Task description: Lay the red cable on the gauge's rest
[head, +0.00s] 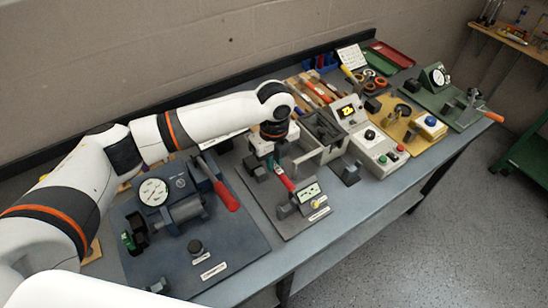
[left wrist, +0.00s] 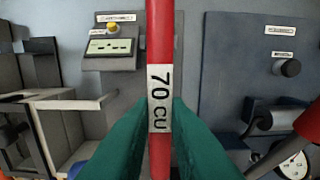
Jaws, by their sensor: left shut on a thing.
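The red cable (left wrist: 160,35) runs upright through the middle of the left wrist view, with a white band marked "70 CU". My left gripper (left wrist: 159,112) has its green fingers shut on the cable at this band. In the head view my left gripper (head: 272,162) is above the middle grey plate, and a short length of the red cable (head: 286,182) shows pointing towards the gauge. The gauge (head: 309,192) has a small pale display and a yellow knob; it also shows in the left wrist view (left wrist: 111,46). I cannot tell whether the cable touches its rest.
A dark blue-grey press station (head: 185,210) with a round dial and red handle stands left of the gauge. A grey box with open bays (head: 322,130) and a control box (head: 378,153) stand to the right. The bench's front edge is close to the gauge plate.

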